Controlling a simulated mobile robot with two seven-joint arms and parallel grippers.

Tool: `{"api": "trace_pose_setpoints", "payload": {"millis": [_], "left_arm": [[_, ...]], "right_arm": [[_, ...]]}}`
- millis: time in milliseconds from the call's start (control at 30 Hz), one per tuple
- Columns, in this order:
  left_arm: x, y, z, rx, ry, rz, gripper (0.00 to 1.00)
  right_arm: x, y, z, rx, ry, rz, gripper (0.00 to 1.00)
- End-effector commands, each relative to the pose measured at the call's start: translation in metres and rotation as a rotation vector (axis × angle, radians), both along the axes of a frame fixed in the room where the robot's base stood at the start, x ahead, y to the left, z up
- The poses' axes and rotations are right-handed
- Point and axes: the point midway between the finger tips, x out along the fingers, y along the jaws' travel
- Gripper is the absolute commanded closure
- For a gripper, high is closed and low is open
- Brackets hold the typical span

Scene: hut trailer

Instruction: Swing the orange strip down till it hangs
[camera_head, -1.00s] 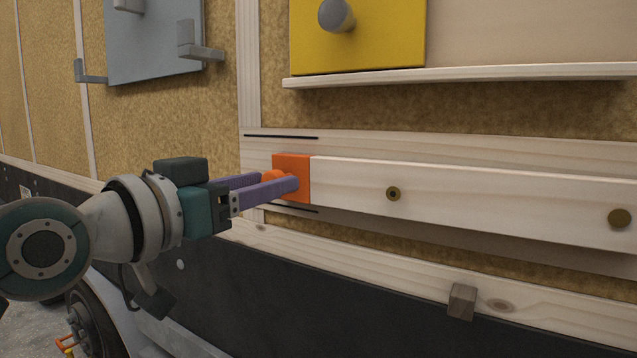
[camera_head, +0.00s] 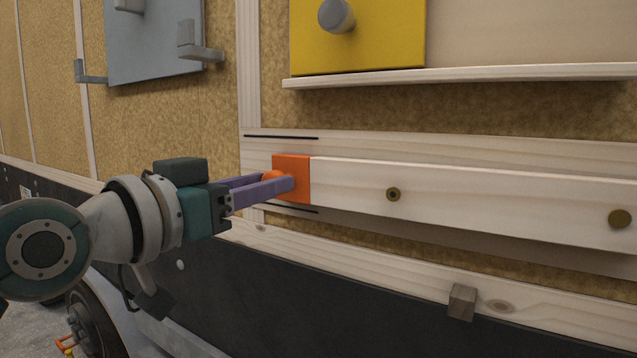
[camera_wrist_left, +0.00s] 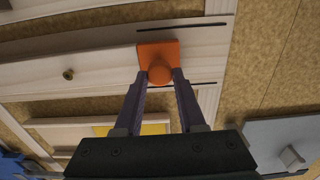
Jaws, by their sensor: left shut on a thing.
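The orange strip end (camera_head: 293,179) is an orange plate on the left end of a long pale wooden bar (camera_head: 470,201). The bar lies nearly level along the wall, with a dark round pivot or bolt (camera_head: 393,194) and a brass one (camera_head: 619,218) on its face. An orange round knob (camera_head: 272,175) sticks out from the plate. My left gripper (camera_head: 280,182) is shut on this knob with its purple fingers. The left wrist view shows the knob (camera_wrist_left: 160,74) between the two fingertips, in front of the orange plate (camera_wrist_left: 158,52). My right gripper is not in view.
A small wooden block (camera_head: 461,301) sticks out from the lower rail below the bar. A narrow shelf (camera_head: 460,75) and a yellow panel (camera_head: 360,45) with a grey knob are above. A grey panel (camera_head: 155,40) with brackets hangs upper left.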

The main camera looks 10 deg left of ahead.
Motion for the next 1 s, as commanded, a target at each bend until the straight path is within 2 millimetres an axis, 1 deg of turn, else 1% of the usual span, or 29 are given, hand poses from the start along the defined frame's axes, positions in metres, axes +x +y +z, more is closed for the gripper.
{"api": "trace_pose_setpoints", "payload": {"millis": [467, 567, 667, 767, 800, 867, 900, 1000], "left_arm": [[0.000, 0.000, 0.000, 0.000, -0.001, 0.000, 1.00], [0.000, 0.000, -0.005, -0.010, 0.002, 0.000, 1.00], [0.000, -0.001, -0.024, -0.049, 0.019, 0.000, 1.00], [-0.001, -0.004, -0.055, -0.127, 0.048, 0.000, 1.00], [-0.002, -0.005, -0.068, -0.162, 0.062, 0.000, 1.00], [-0.003, -0.009, -0.085, -0.215, 0.080, 0.000, 1.00], [-0.004, -0.012, -0.097, -0.249, 0.094, -0.001, 1.00], [-0.007, -0.019, -0.121, -0.327, 0.121, 0.000, 1.00]], "right_arm": [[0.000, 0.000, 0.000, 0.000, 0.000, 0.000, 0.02], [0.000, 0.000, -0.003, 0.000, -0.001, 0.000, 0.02], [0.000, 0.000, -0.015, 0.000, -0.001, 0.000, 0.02], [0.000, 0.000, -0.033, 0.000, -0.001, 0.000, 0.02], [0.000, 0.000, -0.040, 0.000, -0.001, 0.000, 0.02], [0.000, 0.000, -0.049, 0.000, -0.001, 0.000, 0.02], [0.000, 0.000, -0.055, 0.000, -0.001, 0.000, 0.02], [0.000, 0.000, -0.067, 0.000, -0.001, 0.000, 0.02]]}}
